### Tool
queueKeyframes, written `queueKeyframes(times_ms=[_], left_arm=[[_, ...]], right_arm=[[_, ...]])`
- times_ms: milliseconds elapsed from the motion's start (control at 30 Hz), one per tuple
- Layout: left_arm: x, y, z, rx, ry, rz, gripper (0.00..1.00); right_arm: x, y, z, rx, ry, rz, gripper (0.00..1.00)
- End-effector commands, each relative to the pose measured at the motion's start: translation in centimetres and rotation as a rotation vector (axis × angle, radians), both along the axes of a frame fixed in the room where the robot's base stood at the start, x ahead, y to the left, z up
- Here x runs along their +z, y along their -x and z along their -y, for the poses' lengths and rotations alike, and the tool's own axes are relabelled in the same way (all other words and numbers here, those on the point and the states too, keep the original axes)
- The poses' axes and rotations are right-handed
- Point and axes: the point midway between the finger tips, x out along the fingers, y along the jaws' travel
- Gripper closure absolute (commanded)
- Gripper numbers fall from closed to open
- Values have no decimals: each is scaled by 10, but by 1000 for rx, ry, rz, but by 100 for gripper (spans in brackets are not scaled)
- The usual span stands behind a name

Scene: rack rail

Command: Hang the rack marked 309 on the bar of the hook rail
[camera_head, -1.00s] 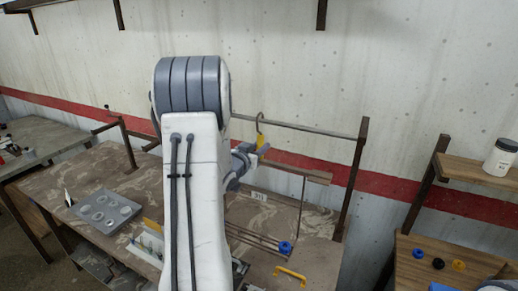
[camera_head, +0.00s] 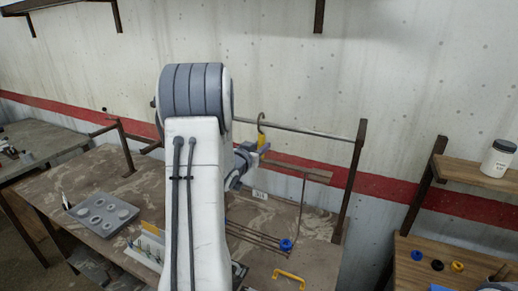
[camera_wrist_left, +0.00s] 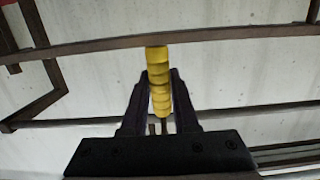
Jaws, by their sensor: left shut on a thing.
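My left gripper (camera_head: 256,150) is shut on the yellow ribbed grip (camera_head: 263,141) of a rack, below its metal hook (camera_head: 261,122). In the left wrist view the grip (camera_wrist_left: 158,85) sits between the dark fingers (camera_wrist_left: 158,100). The rack's brown crosspiece (camera_head: 312,173) extends to the right of the gripper. A small white label (camera_head: 260,194) shows below; its number is too small to read surely. The bar (camera_head: 310,131) of the hook rail runs behind the hook, which overlaps it in the picture. I cannot tell if they touch. My right gripper is not in view.
The rail's right post (camera_head: 350,185) rises from the worktable (camera_head: 120,172). A grey tray with round wells (camera_head: 103,211) lies at the left. A yellow handle (camera_head: 289,277) and a blue round part (camera_head: 286,245) are near the front. A shelf (camera_head: 470,175) holds a white jar (camera_head: 498,158).

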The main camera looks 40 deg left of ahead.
Motion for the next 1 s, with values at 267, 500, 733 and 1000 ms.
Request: queueKeyframes(times_ms=[267, 500, 733, 1000], left_arm=[[2, -7, -2, 0, -1, 4, 100], [2, -7, -2, 0, -1, 4, 100], [2, -10, -2, 0, -1, 5, 100], [2, -21, -5, 0, -1, 6, 100]], right_arm=[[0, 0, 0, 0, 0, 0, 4], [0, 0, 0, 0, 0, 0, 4], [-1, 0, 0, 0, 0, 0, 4], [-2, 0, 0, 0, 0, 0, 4]])
